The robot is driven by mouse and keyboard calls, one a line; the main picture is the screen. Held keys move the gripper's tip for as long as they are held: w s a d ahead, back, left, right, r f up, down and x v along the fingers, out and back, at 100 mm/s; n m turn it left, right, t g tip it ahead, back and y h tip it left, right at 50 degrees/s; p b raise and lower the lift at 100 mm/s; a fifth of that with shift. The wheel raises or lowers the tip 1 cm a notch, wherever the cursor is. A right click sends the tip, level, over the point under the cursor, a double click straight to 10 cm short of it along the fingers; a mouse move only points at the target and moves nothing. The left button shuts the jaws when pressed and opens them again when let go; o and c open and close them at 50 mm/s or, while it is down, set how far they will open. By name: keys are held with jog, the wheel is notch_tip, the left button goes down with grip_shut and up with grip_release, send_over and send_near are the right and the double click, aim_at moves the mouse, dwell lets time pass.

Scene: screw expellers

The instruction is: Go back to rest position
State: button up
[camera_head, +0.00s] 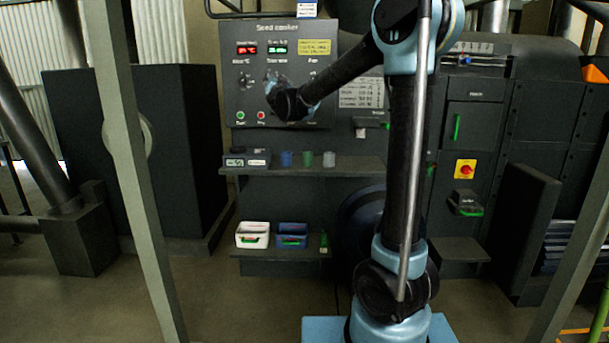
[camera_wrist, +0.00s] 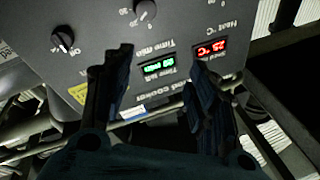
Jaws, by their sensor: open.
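My gripper (camera_wrist: 160,95) is open and empty in the wrist view, its two dark fingers apart. Between and beyond them is the seed cooker panel (camera_wrist: 95,25), upside down in this view. A red heat display (camera_wrist: 210,47), a green time display (camera_wrist: 158,67) and dark knobs such as the fan knob (camera_wrist: 63,39) show on it. In the head view, my arm reaches up and left, and its end is in front of the seed cooker panel (camera_head: 250,30). The fingertips are hard to make out there, and part of the panel's lower middle is hidden.
Below the panel, a shelf (camera_head: 300,169) carries several small cups. A lower shelf holds a white bin (camera_head: 252,235) and a blue bin (camera_head: 291,236). A dark machine with a red switch (camera_head: 465,169) stands right. Pale posts (camera_head: 133,160) stand nearby. Floor (camera_head: 220,300) is open at front left.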

jog(key=s+d+f+n+g+h, duration=0.1)
jog(key=s+d+f+g, duration=0.5)
jog(key=s+d+f, duration=0.4)
jog(key=s+d+f+n+g+h, duration=0.1)
jog(key=s+d+f+g, duration=0.5)
jog(key=s+f, duration=1.2)
jog(key=s+d+f+n+g+h, duration=0.1)
jog(key=s+d+f+g, duration=0.5)
jog(key=s+d+f, duration=0.8)
jog(key=s+f, duration=0.1)
jog(key=s, duration=0.9)
jog(key=shift+d+n, duration=0.3)
jog(key=shift+w, duration=0.1)
jog(key=shift+w+f+g, duration=0.2)
jog(key=shift+w+g, duration=0.1)
jog(key=shift+w, duration=0.15)
